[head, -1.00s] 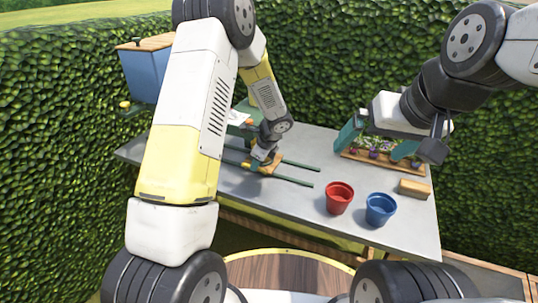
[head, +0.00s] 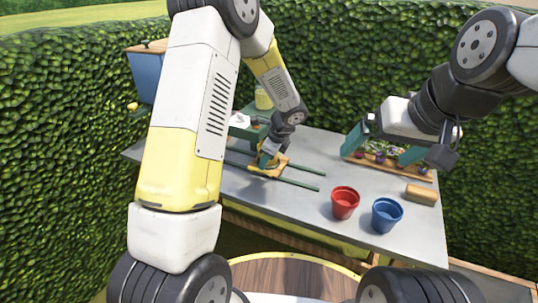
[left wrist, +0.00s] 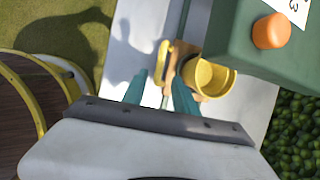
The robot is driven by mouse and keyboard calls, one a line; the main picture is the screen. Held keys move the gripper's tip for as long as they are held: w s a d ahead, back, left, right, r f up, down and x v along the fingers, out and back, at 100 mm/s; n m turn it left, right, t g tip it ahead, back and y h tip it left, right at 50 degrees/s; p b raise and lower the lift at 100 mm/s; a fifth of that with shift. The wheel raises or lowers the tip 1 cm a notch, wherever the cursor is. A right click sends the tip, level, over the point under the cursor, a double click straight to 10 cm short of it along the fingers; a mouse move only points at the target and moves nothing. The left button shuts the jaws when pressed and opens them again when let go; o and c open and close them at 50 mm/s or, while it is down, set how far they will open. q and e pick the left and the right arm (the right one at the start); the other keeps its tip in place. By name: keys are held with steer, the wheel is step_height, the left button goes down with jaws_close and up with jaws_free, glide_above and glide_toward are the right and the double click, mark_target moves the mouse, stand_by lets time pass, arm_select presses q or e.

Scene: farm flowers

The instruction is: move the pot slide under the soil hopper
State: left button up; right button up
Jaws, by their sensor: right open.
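The pot slide (head: 262,173), a wooden carrier with a yellow handle, sits on two green rails on the grey table. In the left wrist view its wooden part and yellow handle (left wrist: 162,56) show beside a yellow pot (left wrist: 212,78). My left gripper (head: 267,158) is low at the slide. Its teal fingers (left wrist: 160,82) are apart, with the handle just ahead of the gap; contact is unclear. My right gripper (head: 384,147) is open and empty above the table's right side. A blue box with a wooden lid (head: 147,76) at the far left may be the soil hopper.
A red pot (head: 345,203) and a blue pot (head: 386,216) stand near the front edge. A tan block (head: 421,194) and a flower tray (head: 375,163) are at the right. A green box (left wrist: 235,40) with an orange knob (left wrist: 271,31) stands close behind the slide.

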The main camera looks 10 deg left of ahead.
arm_select(q)
steer(key=v, duration=0.2)
steer(key=shift+s+d+r, duration=0.1)
steer(key=shift+s+r, duration=0.05)
steer(key=shift+r, duration=0.25)
